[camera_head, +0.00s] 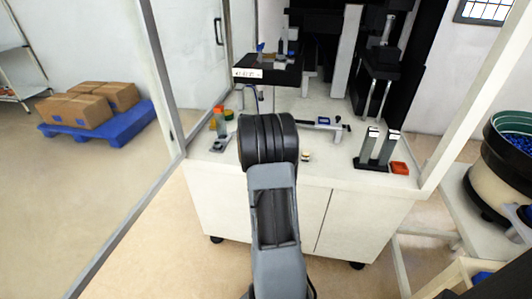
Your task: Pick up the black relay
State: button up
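I cannot pick out the black relay with certainty. Several small dark parts are on the white workbench (225,157) and on the black raised platform (265,76), too small to identify. My arm rises from the bottom centre towards the workbench, and its black joint covers part of the bench top. My gripper is not visible; it is hidden behind the arm or out of frame.
Two upright grey blocks (368,145) stand at the bench's right, beside a red-orange tray (399,168). Frame posts (163,75) flank the bench. A bowl feeder (500,165) stands far right. Boxes on a blue pallet (130,129) are at left.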

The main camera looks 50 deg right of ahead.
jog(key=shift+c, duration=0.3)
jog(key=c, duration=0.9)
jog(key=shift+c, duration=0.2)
